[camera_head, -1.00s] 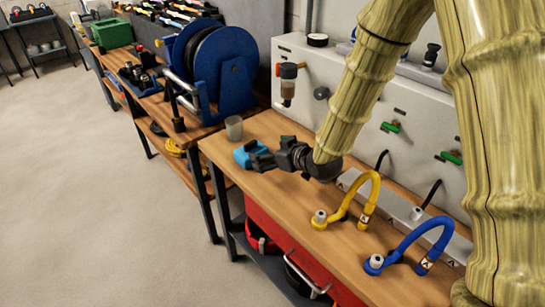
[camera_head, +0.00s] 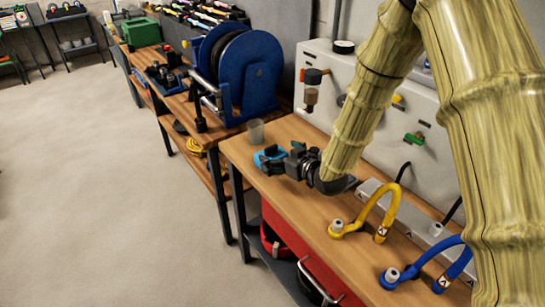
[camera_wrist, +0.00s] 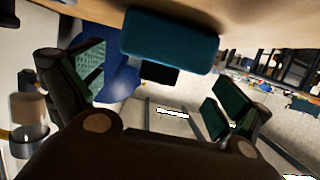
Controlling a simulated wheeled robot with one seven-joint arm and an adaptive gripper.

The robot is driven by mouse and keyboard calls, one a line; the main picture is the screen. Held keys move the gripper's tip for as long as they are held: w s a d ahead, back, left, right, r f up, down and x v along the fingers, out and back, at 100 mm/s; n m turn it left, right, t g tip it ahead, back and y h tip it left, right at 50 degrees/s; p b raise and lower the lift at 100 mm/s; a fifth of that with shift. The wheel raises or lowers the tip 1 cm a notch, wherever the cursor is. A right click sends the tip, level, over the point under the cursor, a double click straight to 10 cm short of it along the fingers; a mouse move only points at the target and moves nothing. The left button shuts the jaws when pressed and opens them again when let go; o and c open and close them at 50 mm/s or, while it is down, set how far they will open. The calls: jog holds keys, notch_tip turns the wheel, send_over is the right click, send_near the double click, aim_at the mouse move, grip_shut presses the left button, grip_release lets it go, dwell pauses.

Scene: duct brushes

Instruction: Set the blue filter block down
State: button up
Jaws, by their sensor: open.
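The blue filter block (camera_head: 268,158) is on the wooden workbench (camera_head: 285,132), near its far left end. My gripper (camera_head: 284,160) is low over the bench, right beside the block. In the wrist view the block (camera_wrist: 170,42) shows at the top centre, against the bench top, with a small dark part on its underside in the picture. The two fingers with green pads (camera_wrist: 158,88) stand wide apart, open, to the left and right below it. Neither pad seems to press on the block. In the head view the gripper partly hides the block.
A grey cup (camera_head: 255,131) stands just behind the block. A blue hose reel (camera_head: 250,82) is on the neighbouring bench. A yellow hose (camera_head: 390,212) and a blue hose (camera_head: 440,262) lie nearer on the bench. A grey panel (camera_head: 315,62) rises along the back.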

aim_at(273, 151)
jog(key=shift+p+x, duration=0.6)
jog(key=shift+x, duration=1.6)
jog(key=shift+r, duration=0.15)
jog(key=c, duration=0.9)
jog(key=shift+r, duration=0.1)
